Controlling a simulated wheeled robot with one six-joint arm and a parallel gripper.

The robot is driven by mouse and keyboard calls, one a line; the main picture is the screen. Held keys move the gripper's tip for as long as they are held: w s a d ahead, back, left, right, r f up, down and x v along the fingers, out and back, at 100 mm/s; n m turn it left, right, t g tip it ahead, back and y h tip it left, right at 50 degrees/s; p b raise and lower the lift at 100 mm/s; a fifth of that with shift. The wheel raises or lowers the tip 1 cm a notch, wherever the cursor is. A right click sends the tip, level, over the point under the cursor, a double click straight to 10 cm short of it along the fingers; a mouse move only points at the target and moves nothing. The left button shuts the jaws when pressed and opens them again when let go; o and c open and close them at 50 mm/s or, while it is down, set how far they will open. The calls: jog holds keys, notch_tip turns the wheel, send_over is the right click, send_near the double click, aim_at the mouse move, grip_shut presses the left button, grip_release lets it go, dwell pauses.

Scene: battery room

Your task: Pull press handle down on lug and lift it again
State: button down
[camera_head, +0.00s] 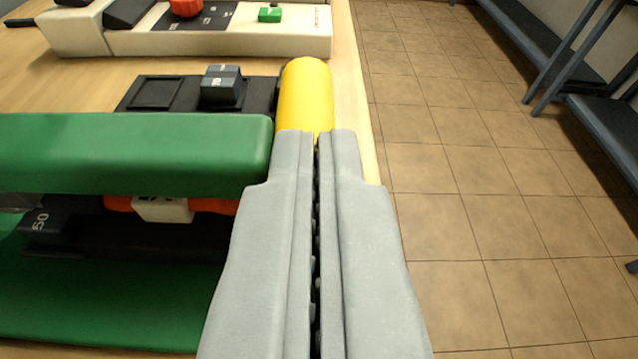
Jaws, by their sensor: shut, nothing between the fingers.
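The press (120,150) is a green frame at the left, with an upper green bar and a green base. A yellow handle (306,95) sticks out just past the right end of the green bar. My grey gripper (317,135) is shut with nothing between its fingers. Its tips are at the near end of the yellow handle and overlap it in the picture; I cannot tell whether they touch. A pale block with dark marks (162,209) and orange-red parts (215,206) show under the upper bar. A dark block marked 50 (45,225) sits at the left. I cannot clearly make out the lug.
A black tray (155,92) holding a dark block marked 70 (222,86) lies behind the press. A cream device with a red knob (186,7) and green switch (270,14) stands at the back. The table edge runs right of my gripper, with tiled floor (450,180) beyond.

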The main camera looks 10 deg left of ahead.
jog(key=shift+d+f, duration=0.25)
jog(key=shift+f, duration=0.95)
jog(key=shift+f, duration=0.2)
jog(key=shift+r, duration=0.5)
jog(key=s+d+r, duration=0.3)
jog(key=s+r, duration=0.3)
jog(key=s, duration=0.2)
jog(key=shift+s+d, duration=0.4)
jog(key=shift+r, duration=0.1)
